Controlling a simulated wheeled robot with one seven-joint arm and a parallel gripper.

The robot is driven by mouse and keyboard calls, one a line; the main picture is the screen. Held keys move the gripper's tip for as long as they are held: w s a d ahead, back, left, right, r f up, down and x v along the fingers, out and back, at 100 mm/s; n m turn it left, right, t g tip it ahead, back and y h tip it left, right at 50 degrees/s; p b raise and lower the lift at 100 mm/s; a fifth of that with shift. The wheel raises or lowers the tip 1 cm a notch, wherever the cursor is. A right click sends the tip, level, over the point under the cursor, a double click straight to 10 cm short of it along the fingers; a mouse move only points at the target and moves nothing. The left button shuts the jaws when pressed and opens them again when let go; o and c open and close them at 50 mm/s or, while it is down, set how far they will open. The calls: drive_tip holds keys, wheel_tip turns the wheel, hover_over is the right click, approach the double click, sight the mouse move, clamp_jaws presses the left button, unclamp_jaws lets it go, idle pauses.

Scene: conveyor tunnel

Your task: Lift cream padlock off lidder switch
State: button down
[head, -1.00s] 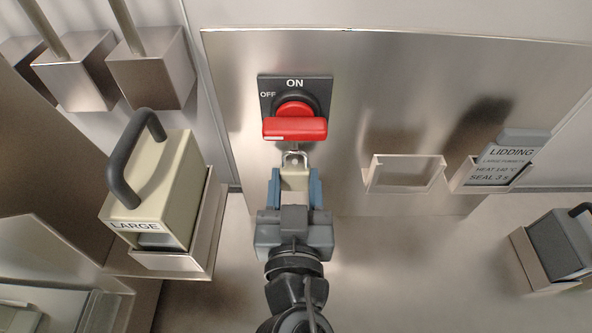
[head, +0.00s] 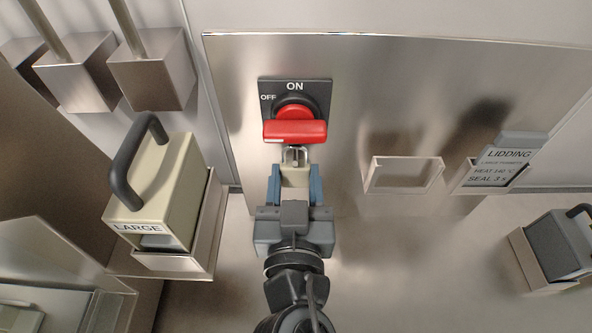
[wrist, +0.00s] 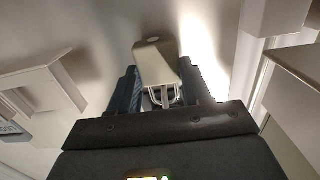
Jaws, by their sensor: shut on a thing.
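The lidder switch (head: 295,130) has a red handle set crosswise on a dark plate marked ON and OFF, on the steel panel. The cream padlock (head: 295,177) is just below the handle, its metal shackle reaching up to the handle's lower edge. I cannot tell whether the shackle is still through the switch. My gripper (head: 295,188) is shut on the padlock body, one blue finger on each side. In the wrist view, the cream body (wrist: 155,62) sits between the fingers, with the shackle toward the palm.
An empty steel holder (head: 402,176) is on the panel to the right, beside a holder with a LIDDING card (head: 497,170). A cream block marked LARGE (head: 155,190) with a dark handle stands in a holder at left. A grey handled block (head: 560,245) is at far right.

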drive_tip(key=shift+r, duration=0.1)
idle(0.3)
drive_tip(key=s+b, duration=0.3)
drive_tip(key=s, duration=0.3)
drive_tip(key=shift+s, duration=0.25)
idle(0.5)
